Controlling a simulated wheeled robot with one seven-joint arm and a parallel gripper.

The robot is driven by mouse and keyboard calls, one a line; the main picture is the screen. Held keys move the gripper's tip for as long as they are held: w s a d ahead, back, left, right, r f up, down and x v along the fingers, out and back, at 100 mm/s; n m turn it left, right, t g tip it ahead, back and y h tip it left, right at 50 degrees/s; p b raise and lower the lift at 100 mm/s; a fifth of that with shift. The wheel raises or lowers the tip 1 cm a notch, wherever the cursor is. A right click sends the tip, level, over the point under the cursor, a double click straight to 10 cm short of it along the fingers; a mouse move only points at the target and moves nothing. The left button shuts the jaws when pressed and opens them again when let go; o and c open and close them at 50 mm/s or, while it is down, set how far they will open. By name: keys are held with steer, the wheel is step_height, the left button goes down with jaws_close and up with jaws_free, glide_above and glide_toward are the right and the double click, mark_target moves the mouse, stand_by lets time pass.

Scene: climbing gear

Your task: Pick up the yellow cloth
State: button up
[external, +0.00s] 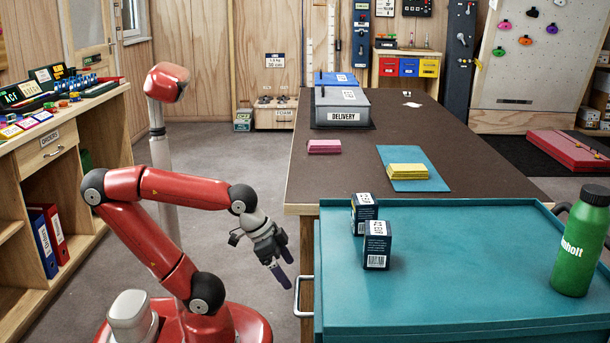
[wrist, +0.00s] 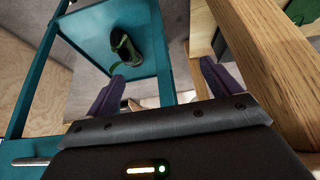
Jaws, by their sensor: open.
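The yellow cloth (external: 408,171) lies folded on a teal mat (external: 400,186) on the dark-topped table (external: 268,0) in the external view. My gripper (external: 281,275) hangs low, pointing down, left of the teal cart and in front of the table's near left corner. It is well apart from the cloth, nearer the camera and lower than the tabletop. In the wrist view my gripper (wrist: 160,85) shows two dark purple fingers set wide apart with nothing between them. The cloth is not visible in the wrist view.
A teal cart (external: 450,285) stands before the table, bearing two dark boxes (external: 377,245) and a green bottle (external: 582,240). A pink cloth (external: 324,146) and a grey delivery box (external: 342,105) are on the table. A shoe (wrist: 126,46) sits on a lower teal shelf.

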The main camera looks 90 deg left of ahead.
step_height(320, 180, up, 27)
steer(key=w+a+r+p, duration=0.1)
steer(key=w+a+r, duration=0.1)
steer(key=w, duration=0.3)
steer(key=w+a+r+p, duration=0.1)
steer(key=w+a+r, duration=0.15)
steer(key=w, duration=0.35)
steer(key=n+y+p, duration=0.1)
steer(key=n+p, duration=0.1)
glide_above(408, 167)
steer(key=s+d, duration=0.1)
steer(key=s, duration=0.4)
step_height(408, 167, down, 3)
steer(key=shift+t, duration=0.4)
steer(key=shift+w+f, duration=0.1)
steer(key=shift+f, duration=2.4)
steer(key=x, duration=0.7)
steer(key=shift+w+f+b, duration=0.1)
steer(key=shift+f+b, duration=0.25)
steer(key=shift+f, duration=0.05)
steer(key=shift+c, duration=0.4)
steer(key=c, duration=1)
